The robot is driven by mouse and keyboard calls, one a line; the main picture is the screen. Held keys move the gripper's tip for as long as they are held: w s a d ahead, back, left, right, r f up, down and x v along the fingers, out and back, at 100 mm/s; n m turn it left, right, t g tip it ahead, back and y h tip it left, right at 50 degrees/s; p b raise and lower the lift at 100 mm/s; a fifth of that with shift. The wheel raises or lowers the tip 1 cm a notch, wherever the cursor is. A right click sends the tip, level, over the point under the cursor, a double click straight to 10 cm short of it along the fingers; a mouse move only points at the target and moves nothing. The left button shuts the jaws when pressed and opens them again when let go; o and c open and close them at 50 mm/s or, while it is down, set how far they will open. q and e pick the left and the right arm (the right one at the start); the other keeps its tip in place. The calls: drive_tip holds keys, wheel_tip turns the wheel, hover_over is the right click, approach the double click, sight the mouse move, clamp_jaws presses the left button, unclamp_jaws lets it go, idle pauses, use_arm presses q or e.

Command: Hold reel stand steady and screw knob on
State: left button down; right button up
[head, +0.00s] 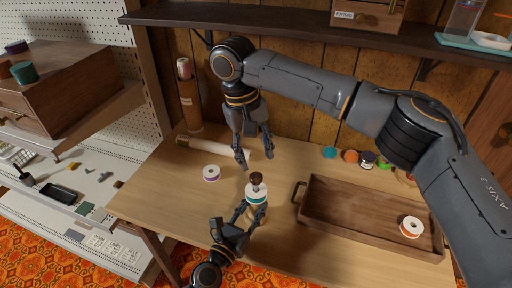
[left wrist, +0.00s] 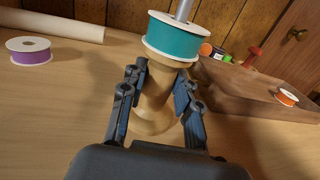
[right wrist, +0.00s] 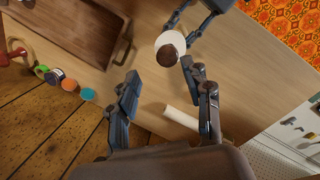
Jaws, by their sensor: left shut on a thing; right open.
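The reel stand has a turned light-wood base (left wrist: 152,112), a teal ribbon reel (head: 256,194) and a metal post (left wrist: 184,9) rising through the reel. A dark brown knob (head: 256,178) shows at the top of the post; its seating is not clear. It also shows in the right wrist view (right wrist: 167,55). My left gripper (left wrist: 160,82) is shut around the wooden stem just below the reel, with the stand upright on the table. My right gripper (head: 257,161) is open and empty, pointing down just above the knob. The knob lies near the space between its fingertips.
A purple reel (head: 211,173) and a white roll (head: 215,147) lie on the table left of the stand. A wooden tray (head: 340,222) with an orange reel (head: 411,227) is at the right. Several small coloured reels (head: 350,156) line the back. A brown bottle-like container (head: 189,100) stands back left.

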sight(256, 176)
drive_tip(key=n, duration=0.6)
drive_tip(key=shift+r, duration=0.2)
drive_tip(key=n, duration=0.5)
drive_tip(key=shift+s+r+n+y, duration=0.1)
drive_tip(key=shift+r+n+y, duration=0.1)
drive_tip(key=shift+n+y, duration=0.2)
drive_tip(key=n, duration=0.5)
drive_tip(key=shift+d+r+y, duration=0.1)
drive_tip(key=shift+r+y, duration=0.15)
drive_tip(key=shift+y, duration=0.05)
drive_tip(key=n, duration=0.6)
drive_tip(key=shift+s+r+t, duration=0.15)
drive_tip(key=shift+r+t, duration=0.1)
drive_tip(key=shift+t, duration=0.05)
drive_tip(key=shift+f, duration=0.1)
drive_tip(key=shift+f, duration=3.95)
drive_tip(key=shift+c, duration=0.2)
